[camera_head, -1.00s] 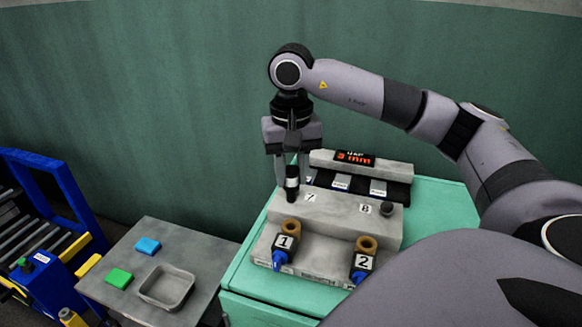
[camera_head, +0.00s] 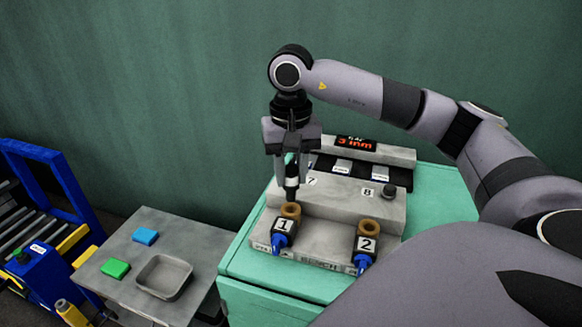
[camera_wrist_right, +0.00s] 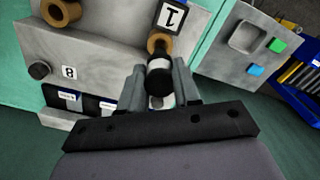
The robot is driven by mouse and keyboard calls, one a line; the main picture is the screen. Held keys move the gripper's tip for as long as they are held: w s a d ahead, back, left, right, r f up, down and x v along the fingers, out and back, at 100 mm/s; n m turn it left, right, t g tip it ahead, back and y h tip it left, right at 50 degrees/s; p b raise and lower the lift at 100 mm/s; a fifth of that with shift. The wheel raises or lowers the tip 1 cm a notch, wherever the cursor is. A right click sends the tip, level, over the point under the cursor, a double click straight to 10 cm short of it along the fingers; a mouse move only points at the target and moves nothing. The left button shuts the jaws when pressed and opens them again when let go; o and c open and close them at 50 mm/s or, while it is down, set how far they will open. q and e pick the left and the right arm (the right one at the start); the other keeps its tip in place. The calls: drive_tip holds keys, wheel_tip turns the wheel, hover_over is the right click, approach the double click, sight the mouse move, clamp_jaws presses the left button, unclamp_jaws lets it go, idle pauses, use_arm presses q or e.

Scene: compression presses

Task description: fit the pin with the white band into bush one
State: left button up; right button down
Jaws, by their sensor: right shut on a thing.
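My right gripper (camera_head: 291,160) is shut on a black pin with a white band (camera_head: 291,184), held upright with its lower end down. In the right wrist view the pin (camera_wrist_right: 160,80) sits between the fingers (camera_wrist_right: 160,88), and its pale band shows. Bush one is the brown ring (camera_head: 291,210) on the black holder labelled 1 (camera_head: 283,227). The pin's lower end appears right at or just above this ring; I cannot tell whether it touches or enters. The ring also shows beyond the pin in the wrist view (camera_wrist_right: 158,42). My left gripper is not in view.
Bush two (camera_head: 368,228) stands to the right on the holder labelled 2. Behind are a grey block with a black knob (camera_head: 389,190) and a red-lit display (camera_head: 356,143). A side table holds a grey tray (camera_head: 164,277), a blue block (camera_head: 145,236) and a green block (camera_head: 115,268).

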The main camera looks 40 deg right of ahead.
sight(291, 200)
drive_tip(key=shift+f+b, duration=0.3)
drive_tip(key=shift+f, duration=0.35)
drive_tip(key=shift+f+b, duration=1.85)
drive_tip(key=shift+f, duration=0.45)
idle(0.8)
drive_tip(key=c, duration=0.7)
unclamp_jaws()
wheel_tip(291, 200, up, 7)
drive_tip(key=shift+r, duration=0.15)
